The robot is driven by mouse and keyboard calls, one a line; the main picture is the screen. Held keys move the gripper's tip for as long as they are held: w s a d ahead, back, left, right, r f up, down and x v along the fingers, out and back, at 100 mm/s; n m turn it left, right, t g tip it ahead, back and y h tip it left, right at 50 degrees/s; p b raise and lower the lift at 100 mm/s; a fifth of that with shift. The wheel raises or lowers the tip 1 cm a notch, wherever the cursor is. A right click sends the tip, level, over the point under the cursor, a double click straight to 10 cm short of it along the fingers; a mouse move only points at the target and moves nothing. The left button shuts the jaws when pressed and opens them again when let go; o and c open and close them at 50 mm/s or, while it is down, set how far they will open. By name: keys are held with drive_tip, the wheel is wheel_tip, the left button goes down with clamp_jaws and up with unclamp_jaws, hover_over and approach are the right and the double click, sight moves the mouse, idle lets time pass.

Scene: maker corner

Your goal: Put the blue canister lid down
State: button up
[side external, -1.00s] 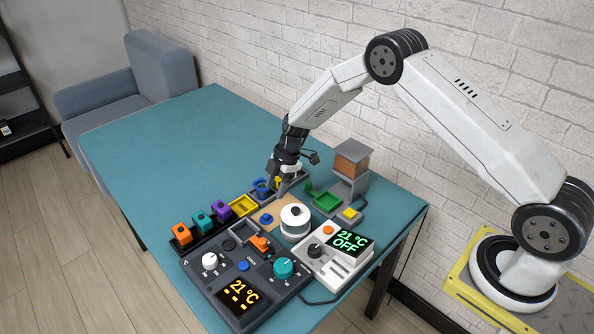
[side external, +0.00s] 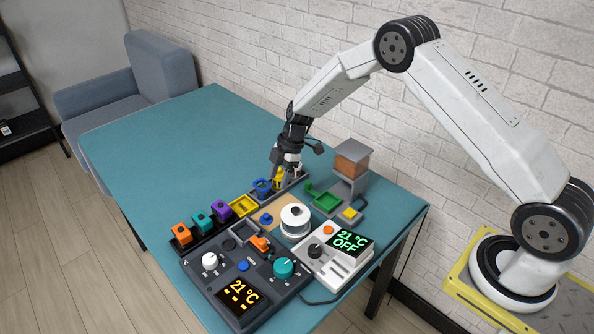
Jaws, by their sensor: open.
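A small blue round piece with a raised middle, which looks like the blue canister lid (side external: 266,219), lies on the tan board (side external: 281,206) in front of a dark tray. A blue canister (side external: 262,187) stands at the left end of that tray, with a yellow canister (side external: 278,181) beside it. My gripper (side external: 284,172) is open, pointing down just above and behind the yellow canister, apart from the blue round piece. Its fingertips are small here, and I cannot tell whether they touch anything.
A green tray (side external: 327,202) and grey hopper stand (side external: 350,165) are at the right. Coloured blocks and a dark control panel (side external: 247,278) are in front. The table's left half is clear.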

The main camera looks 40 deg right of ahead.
drive_tip(key=s+r+m+h, duration=0.1)
drive_tip(key=s+r+m, duration=0.3)
drive_tip(key=s, duration=0.4)
drive_tip(key=s+d+r+m+t+h, duration=0.1)
drive_tip(key=s+r+m+h, duration=0.1)
drive_tip(key=s+r+m, duration=0.2)
drive_tip(key=s+r+m+t+h, duration=0.1)
drive_tip(key=s+r+m, duration=0.4)
drive_tip(key=s, duration=0.9)
drive_tip(key=m, duration=0.3)
drive_tip(key=shift+d, duration=0.4)
